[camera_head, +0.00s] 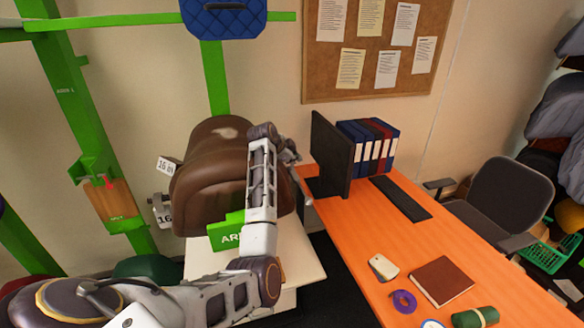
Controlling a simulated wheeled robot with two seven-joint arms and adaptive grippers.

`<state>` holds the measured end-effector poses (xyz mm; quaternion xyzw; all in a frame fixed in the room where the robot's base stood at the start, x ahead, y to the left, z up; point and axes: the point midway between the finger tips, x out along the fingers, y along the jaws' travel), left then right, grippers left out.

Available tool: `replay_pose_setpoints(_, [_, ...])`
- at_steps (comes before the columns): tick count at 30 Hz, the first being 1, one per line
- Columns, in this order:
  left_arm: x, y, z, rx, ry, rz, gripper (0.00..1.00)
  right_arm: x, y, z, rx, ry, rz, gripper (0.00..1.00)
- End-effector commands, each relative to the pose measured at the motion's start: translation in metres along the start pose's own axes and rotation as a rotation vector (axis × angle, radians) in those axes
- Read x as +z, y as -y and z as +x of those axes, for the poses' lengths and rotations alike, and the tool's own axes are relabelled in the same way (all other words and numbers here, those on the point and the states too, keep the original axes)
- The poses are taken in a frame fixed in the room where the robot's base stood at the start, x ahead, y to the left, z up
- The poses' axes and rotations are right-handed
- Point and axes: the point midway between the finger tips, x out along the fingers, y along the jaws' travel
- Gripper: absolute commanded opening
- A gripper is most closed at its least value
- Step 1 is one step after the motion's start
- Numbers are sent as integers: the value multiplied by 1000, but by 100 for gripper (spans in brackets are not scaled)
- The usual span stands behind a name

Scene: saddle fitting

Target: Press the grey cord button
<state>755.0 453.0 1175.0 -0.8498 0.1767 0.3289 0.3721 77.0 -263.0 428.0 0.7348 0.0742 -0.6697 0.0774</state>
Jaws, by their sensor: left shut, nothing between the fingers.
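My left arm comes in from the lower left, rises in front of the brown saddle and bends over at the top. My left gripper (306,198) is shut and empty, pointing down between the saddle's right side and the black monitor. It is small and partly lost against the desk edge. The brown saddle (205,170) sits on a stand behind my arm, which hides part of it. I cannot make out a grey cord button for sure; it may be hidden by my arm or the saddle. My right gripper is not in view.
The orange desk (440,245) on the right holds a black monitor (330,155), binders (368,147), a brown book (443,281), a purple ring (404,302) and a green roll (475,317). A green frame (85,120) stands left. An office chair (505,195) is at the right.

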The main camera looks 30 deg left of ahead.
Motion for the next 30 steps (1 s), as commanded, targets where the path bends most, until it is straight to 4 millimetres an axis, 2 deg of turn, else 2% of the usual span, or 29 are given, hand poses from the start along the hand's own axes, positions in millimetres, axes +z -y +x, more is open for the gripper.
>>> replay_pose_setpoints(1, [5, -8, 7, 19, 6, -9, 0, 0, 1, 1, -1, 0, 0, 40])
replay_pose_setpoints(30, [9, -16, 14, 29, 5, -15, 0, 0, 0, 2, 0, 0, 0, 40])
